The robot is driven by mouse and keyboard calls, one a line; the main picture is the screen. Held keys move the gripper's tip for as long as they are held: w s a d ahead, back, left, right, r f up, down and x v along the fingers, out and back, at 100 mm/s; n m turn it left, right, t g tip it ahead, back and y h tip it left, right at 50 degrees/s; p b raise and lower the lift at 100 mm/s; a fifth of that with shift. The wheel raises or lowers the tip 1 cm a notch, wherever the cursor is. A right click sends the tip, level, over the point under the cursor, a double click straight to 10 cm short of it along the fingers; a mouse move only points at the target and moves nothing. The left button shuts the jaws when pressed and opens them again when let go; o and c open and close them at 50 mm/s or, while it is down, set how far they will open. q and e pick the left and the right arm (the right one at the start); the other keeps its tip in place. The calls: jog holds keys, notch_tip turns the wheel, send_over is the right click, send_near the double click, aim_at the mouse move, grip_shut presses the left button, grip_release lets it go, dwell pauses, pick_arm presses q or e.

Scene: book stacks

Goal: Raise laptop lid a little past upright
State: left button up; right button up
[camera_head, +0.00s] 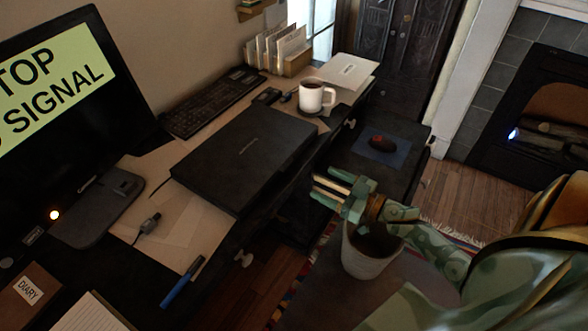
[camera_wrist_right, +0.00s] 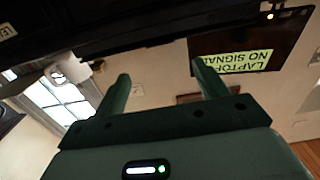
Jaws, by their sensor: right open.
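The black laptop (camera_head: 245,157) lies on the desk in the head view with its lid shut flat. Its near edge runs along the desk's front edge. My right gripper (camera_head: 319,188) is open and empty, to the right of the laptop and apart from it, off the desk's front edge. In the wrist view the two fingers of my right gripper (camera_wrist_right: 163,82) stand apart with nothing between them. A dark edge runs above them there; I cannot tell whether it is the laptop or the desk. My left gripper is not in view.
A monitor (camera_head: 50,95) stands at the left. A keyboard (camera_head: 214,100) lies behind the laptop, and a white mug (camera_head: 314,97) stands past its far end. A blue pen (camera_head: 183,281) lies near the front. A bin (camera_head: 368,250) stands below my right gripper.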

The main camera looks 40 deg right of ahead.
aim_at(294, 178)
jog(key=b+x, duration=0.2)
jog(key=x, duration=0.8)
jog(key=shift+w, duration=0.1)
jog(key=shift+w+a, duration=0.1)
jog(key=shift+w, duration=0.15)
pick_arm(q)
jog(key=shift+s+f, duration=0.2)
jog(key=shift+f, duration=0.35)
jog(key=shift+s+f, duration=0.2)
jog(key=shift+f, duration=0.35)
